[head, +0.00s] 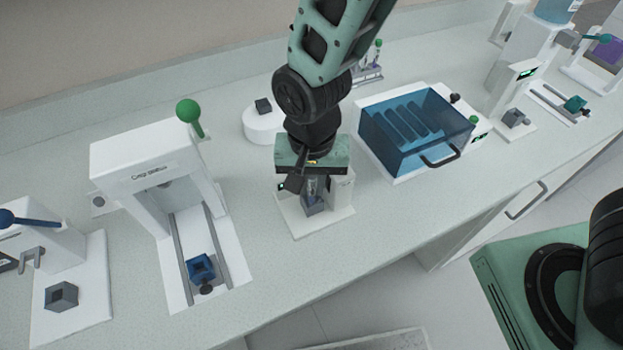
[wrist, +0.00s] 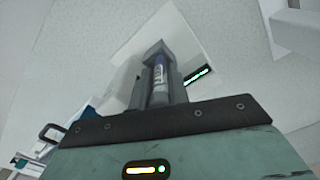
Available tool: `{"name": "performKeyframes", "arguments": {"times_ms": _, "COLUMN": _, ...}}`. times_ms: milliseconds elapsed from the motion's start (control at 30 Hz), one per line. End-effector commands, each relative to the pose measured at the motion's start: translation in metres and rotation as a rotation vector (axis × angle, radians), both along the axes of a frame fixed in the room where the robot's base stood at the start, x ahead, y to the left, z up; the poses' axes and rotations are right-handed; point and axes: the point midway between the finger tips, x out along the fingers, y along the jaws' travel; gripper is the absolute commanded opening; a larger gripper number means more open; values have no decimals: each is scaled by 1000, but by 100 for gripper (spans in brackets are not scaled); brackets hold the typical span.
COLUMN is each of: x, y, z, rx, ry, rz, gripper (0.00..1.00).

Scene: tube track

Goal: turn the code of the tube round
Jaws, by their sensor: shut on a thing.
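The tube (wrist: 159,85) is a narrow clear vial with a blue band and a pale label bearing small dark marks. It shows in the wrist view between the fingers of my gripper (wrist: 160,88), with its far end at a grey square holder. In the head view my gripper (head: 311,186) points down over a small white station, and the tube (head: 312,187) shows partly between the fingers. The gripper is shut on the tube. The grey holder (head: 313,206) sits on the white station base (head: 325,224). I cannot tell whether the tube is seated in it.
A white press labelled "Crimp station" (head: 140,160) with a blue block (head: 201,267) stands left. A blue-lidded rack box (head: 415,125) stands right. A round white stand (head: 262,125) is behind. The counter's front edge lies close in front of the station.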

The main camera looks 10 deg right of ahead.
Motion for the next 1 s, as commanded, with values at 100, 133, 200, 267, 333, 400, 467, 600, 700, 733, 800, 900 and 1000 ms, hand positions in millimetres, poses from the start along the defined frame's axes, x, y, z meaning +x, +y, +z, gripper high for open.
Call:
{"name": "performKeyframes", "arguments": {"times_ms": 100, "x": 0, "y": -1, "z": 1, "rx": 0, "ry": 2, "rz": 239, "gripper": 6}}
{"name": "performKeyframes", "arguments": {"times_ms": 133, "x": 0, "y": -1, "z": 1, "rx": 0, "ry": 2, "rz": 302, "gripper": 6}}
{"name": "performKeyframes", "arguments": {"times_ms": 200, "x": 0, "y": -1, "z": 2, "rx": 0, "ry": 2, "rz": 447, "gripper": 6}}
{"name": "performKeyframes", "arguments": {"times_ms": 267, "x": 0, "y": -1, "z": 2, "rx": 0, "ry": 2, "rz": 575, "gripper": 6}}
{"name": "performKeyframes", "arguments": {"times_ms": 333, "x": 0, "y": -1, "z": 2, "rx": 1, "ry": 1, "rz": 717, "gripper": 6}}
{"name": "performKeyframes", "arguments": {"times_ms": 400, "x": 0, "y": -1, "z": 2, "rx": 0, "ry": 1, "rz": 824, "gripper": 6}}
{"name": "performKeyframes", "arguments": {"times_ms": 467, "x": 0, "y": -1, "z": 1, "rx": 0, "ry": 0, "rz": 885, "gripper": 6}}
{"name": "performKeyframes", "arguments": {"times_ms": 600, "x": 0, "y": -1, "z": 0, "rx": 0, "ry": 0, "rz": 936, "gripper": 6}}
{"name": "performKeyframes", "arguments": {"times_ms": 700, "x": 0, "y": -1, "z": 0, "rx": -1, "ry": 1, "rz": 935, "gripper": 6}}
{"name": "performKeyframes", "arguments": {"times_ms": 733, "x": 0, "y": -1, "z": 0, "rx": -1, "ry": 1, "rz": 934, "gripper": 6}}
{"name": "performKeyframes", "arguments": {"times_ms": 800, "x": 0, "y": -1, "z": 0, "rx": 0, "ry": 0, "rz": 933, "gripper": 6}}
{"name": "performKeyframes", "arguments": {"times_ms": 900, "x": 0, "y": -1, "z": -2, "rx": -1, "ry": 1, "rz": 932, "gripper": 6}}
{"name": "performKeyframes", "arguments": {"times_ms": 1000, "x": 0, "y": -1, "z": -3, "rx": -1, "ry": 1, "rz": 932, "gripper": 6}}
